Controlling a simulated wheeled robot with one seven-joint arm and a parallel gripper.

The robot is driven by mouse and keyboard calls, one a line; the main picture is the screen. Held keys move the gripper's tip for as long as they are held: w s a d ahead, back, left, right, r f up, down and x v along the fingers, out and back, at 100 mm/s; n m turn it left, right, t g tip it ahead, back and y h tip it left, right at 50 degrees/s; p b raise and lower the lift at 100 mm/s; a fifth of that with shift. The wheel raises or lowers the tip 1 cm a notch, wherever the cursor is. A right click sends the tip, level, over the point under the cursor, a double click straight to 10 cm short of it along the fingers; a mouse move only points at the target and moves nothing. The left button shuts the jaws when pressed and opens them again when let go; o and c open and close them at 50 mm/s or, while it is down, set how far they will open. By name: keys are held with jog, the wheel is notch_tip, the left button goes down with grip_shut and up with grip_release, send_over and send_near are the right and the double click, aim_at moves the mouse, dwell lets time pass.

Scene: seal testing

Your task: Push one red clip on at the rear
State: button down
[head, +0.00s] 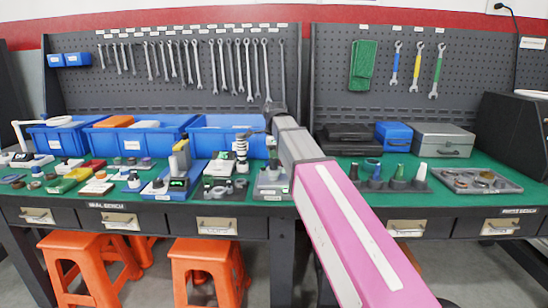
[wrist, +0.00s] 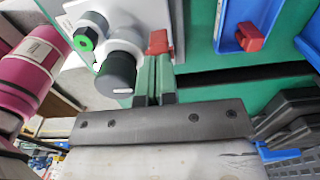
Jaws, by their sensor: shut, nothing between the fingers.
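In the wrist view my gripper (wrist: 155,62) is shut, with its two fingers together and nothing between them. A red clip (wrist: 158,42) is just beyond the fingertips, at the edge of a light grey fixture plate (wrist: 173,14). I cannot tell whether the fingertips touch the clip or how fully it is seated. The fixture carries a black knob (wrist: 115,72) and a green-faced part (wrist: 84,43) to the left of the fingers. A second red clip (wrist: 250,37) lies in a blue tray (wrist: 233,16) to the right. In the head view my arm hides the gripper's tips.
The green bench (head: 340,196) holds blue bins (head: 230,145) at the back and several small devices at the left. A grey case (head: 441,140) and a parts tray (head: 480,181) stand at the right. Orange stools (head: 208,262) are below the bench.

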jog(key=shift+f, duration=0.35)
dwell(0.3)
jog(key=shift+r, duration=3.55)
